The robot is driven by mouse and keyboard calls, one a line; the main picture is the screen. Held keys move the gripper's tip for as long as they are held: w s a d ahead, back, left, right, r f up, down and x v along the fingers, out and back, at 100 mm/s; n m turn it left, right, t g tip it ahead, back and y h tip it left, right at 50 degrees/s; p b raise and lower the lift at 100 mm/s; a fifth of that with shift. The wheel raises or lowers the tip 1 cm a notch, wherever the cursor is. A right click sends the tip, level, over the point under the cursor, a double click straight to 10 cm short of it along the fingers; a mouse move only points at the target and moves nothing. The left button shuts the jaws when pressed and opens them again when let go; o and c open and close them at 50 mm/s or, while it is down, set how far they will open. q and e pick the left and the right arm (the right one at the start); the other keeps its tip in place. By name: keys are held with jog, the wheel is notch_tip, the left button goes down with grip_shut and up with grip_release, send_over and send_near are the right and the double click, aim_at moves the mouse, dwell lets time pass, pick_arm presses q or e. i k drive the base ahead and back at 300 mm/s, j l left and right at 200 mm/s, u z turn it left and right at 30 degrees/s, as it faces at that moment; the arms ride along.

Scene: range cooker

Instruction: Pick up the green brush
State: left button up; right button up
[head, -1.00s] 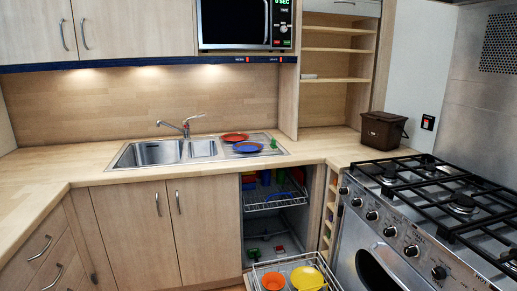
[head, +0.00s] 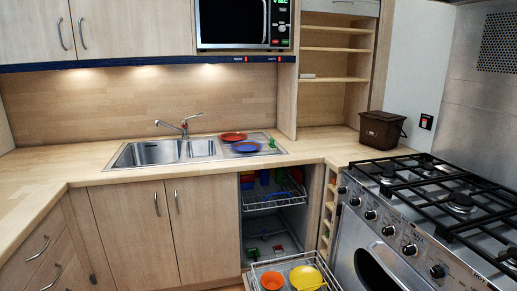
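A small green object (head: 272,143), which may be the green brush, stands at the right end of the drainboard beside the blue plate (head: 247,147). It is too small to make out its shape for sure. Another green item (head: 253,252) lies low inside the open dishwasher, and I cannot tell what it is. Neither of my grippers shows in the head view.
The sink (head: 152,152) and a red plate (head: 233,137) are on the counter. The dishwasher's lower rack (head: 256,268), holding an orange bowl (head: 271,281) and a yellow bowl (head: 306,277), is pulled out. A gas cooker (head: 440,205) stands at right. The left counter is clear.

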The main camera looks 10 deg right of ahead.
aim_at(271, 146)
jog(key=i+j+u, duration=0.2)
jog(key=i, duration=0.4)
jog(key=i+j+u, duration=0.2)
jog(key=i, duration=0.4)
jog(key=k+l, duration=0.05)
jog(key=l, duration=0.05)
